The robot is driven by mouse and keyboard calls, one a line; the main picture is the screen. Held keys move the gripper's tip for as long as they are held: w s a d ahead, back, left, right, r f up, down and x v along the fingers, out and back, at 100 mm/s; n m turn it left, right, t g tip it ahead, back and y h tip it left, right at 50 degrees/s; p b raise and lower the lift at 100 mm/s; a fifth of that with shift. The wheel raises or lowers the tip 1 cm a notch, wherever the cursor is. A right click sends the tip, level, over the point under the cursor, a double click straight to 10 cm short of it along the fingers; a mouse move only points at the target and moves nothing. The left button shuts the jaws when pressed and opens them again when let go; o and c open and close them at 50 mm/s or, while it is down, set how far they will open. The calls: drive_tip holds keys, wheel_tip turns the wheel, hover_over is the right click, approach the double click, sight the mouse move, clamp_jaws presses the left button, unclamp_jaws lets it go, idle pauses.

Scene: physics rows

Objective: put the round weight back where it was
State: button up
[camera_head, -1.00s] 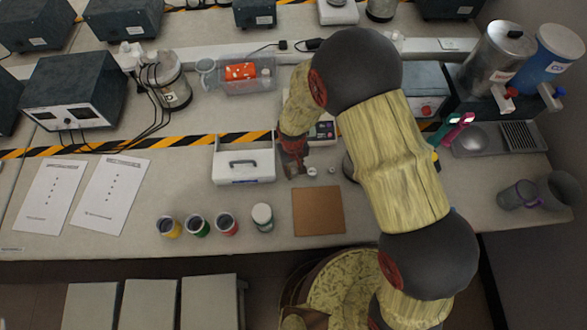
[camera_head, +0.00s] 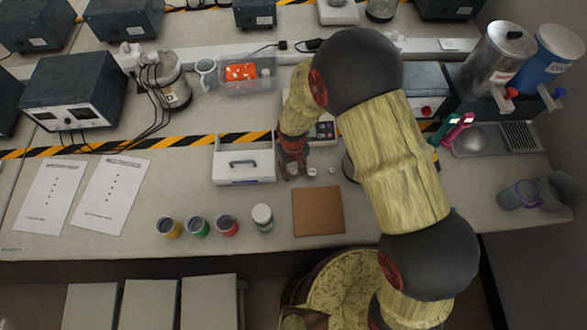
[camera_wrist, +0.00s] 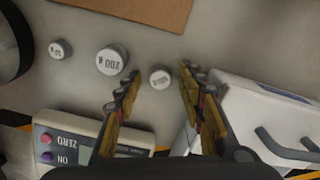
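My gripper (camera_wrist: 158,80) is open, its two fingers spread apart and pointing down at the bench. A small round pale-topped weight (camera_wrist: 160,77) stands on the bench between the fingertips, with a gap on both sides. A larger round weight (camera_wrist: 112,60), its top marked 200 g, stands beside it, outside the fingers. A smaller round weight (camera_wrist: 60,49) stands farther left. In the head view my gripper (camera_head: 292,165) is over the bench, and the larger weight (camera_head: 312,171) and smaller weight (camera_head: 332,170) show to its right.
A scale (camera_wrist: 95,140) is close on the other side, partly behind my arm in the head view. A brown board (camera_head: 319,210) lies in front. Several small jars (camera_head: 228,226) stand at the front left.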

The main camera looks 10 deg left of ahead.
wheel_tip(320, 180, up, 12)
drive_tip(key=p, duration=0.1)
idle(0.4)
wheel_tip(320, 180, up, 12)
drive_tip(key=m+t, duration=0.1)
drive_tip(key=m, duration=0.1)
hover_over(293, 172)
drive_tip(key=w+d, duration=0.2)
drive_tip(key=d, duration=0.5)
drive_tip(key=s+d+r+t+y, duration=0.1)
drive_tip(key=s+d+r, duration=0.1)
drive_tip(key=d+r, duration=0.5)
drive_tip(key=s+d+r+m+t, duration=0.3)
drive_tip(key=s+d+r+m, duration=0.1)
drive_tip(key=s+d+r, duration=0.9)
drive_tip(key=shift+s+r+t+h, duration=0.3)
drive_tip(key=shift+s+r+h, duration=0.1)
drive_tip(key=shift+s, duration=0.25)
